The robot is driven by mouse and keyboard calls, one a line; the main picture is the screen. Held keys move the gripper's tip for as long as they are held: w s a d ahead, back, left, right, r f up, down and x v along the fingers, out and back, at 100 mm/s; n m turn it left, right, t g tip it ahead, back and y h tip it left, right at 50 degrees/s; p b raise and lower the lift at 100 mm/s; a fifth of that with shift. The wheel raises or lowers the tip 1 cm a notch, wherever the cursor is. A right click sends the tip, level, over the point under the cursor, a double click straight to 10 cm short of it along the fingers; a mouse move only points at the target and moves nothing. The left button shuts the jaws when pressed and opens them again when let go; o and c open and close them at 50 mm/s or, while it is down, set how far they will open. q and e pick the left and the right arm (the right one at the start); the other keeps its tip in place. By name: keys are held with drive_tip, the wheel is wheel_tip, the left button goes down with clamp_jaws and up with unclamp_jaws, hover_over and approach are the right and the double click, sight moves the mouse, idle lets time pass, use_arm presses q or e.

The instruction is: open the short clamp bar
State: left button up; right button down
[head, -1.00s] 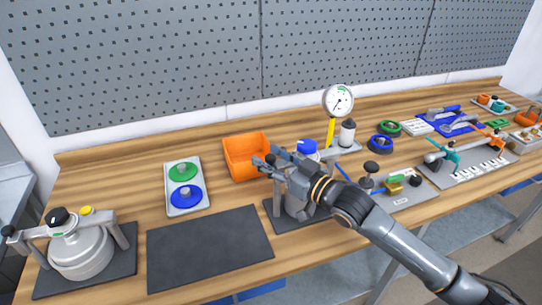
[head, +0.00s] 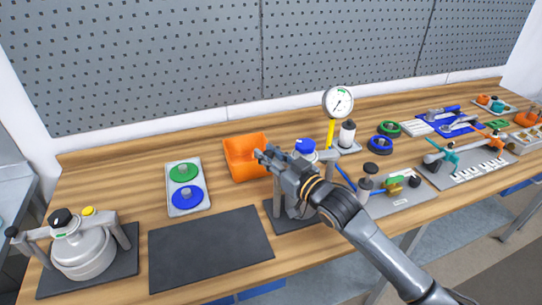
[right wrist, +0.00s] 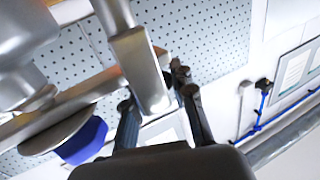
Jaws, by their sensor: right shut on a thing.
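The right-hand drum agitator stands on a dark mat with a blue cap (head: 305,147) on top. My right gripper (head: 266,154) is over its left side and hides most of the drum and its bar. In the right wrist view my fingers (right wrist: 162,112) are on either side of a grey metal bar end, which looks like the short clamp bar (right wrist: 140,70). Another flat grey bar (right wrist: 60,112) and the blue cap (right wrist: 82,145) show beside it. The exact contact is partly hidden. My left gripper is not in view.
Another drum (head: 83,250) with its own bar stands at far left. An empty dark mat (head: 210,247), an orange bin (head: 245,165) and a tray with green and blue discs (head: 172,190) lie nearby. A dial gauge (head: 338,103) stands behind. The right side holds several tools.

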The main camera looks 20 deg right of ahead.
drive_tip(key=shift+w+d+r+m+t+h, duration=0.15)
drive_tip(key=shift+w+m+t+h, duration=0.25)
drive_tip(key=shift+w+m+h, duration=0.6)
drive_tip(key=shift+w, duration=0.2)
drive_tip(key=c, duration=1.1)
unclamp_jaws()
drive_tip(key=shift+s, duration=0.1)
drive_tip(key=shift+v, duration=6)
drive_tip(key=shift+c, duration=0.3)
